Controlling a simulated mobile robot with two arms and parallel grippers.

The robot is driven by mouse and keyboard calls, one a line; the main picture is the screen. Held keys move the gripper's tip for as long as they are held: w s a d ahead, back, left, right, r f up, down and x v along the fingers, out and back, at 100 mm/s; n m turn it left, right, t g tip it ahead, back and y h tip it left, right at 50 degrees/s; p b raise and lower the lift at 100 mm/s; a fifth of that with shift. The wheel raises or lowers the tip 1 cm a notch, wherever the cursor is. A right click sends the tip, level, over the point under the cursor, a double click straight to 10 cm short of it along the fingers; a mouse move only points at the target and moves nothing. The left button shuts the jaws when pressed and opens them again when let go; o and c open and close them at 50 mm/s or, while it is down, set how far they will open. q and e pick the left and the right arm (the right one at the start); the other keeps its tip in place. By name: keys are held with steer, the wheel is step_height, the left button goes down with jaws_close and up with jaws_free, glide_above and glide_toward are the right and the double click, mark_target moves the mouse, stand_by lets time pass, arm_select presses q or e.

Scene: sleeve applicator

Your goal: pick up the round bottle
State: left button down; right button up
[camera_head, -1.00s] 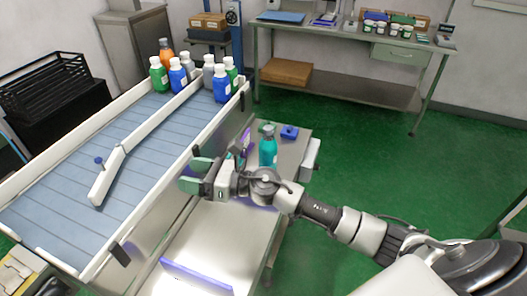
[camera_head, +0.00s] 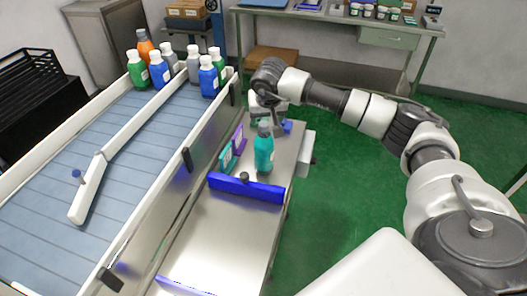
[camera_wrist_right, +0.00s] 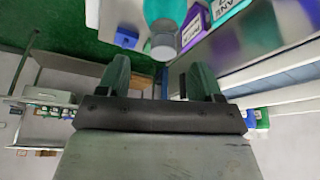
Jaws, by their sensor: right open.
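The round bottle is teal with a grey cap (camera_head: 264,152). It stands upright on the metal side table, beside the conveyor. My right gripper (camera_head: 266,112) is at the far side of the bottle, near cap height, partly hidden. In the right wrist view, the bottle (camera_wrist_right: 165,12) is at the top edge with its cap towards me. The open fingers (camera_wrist_right: 161,75) are empty, and the cap lies just beyond their tips, roughly between them. My left gripper is in neither view.
Purple and teal boxes (camera_head: 232,148) stand left of the bottle. A blue bar (camera_head: 246,188) lies in front of it. A small blue object (camera_head: 287,127) is behind it to the right. The conveyor (camera_head: 110,185) carries several bottles at its far end.

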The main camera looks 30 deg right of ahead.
mark_target(264, 125)
steer(key=shift+p+x, duration=0.5)
steer(key=shift+x, duration=2.7)
steer(key=shift+a+r, duration=0.15)
steer(key=shift+a, duration=0.1)
jaws_close()
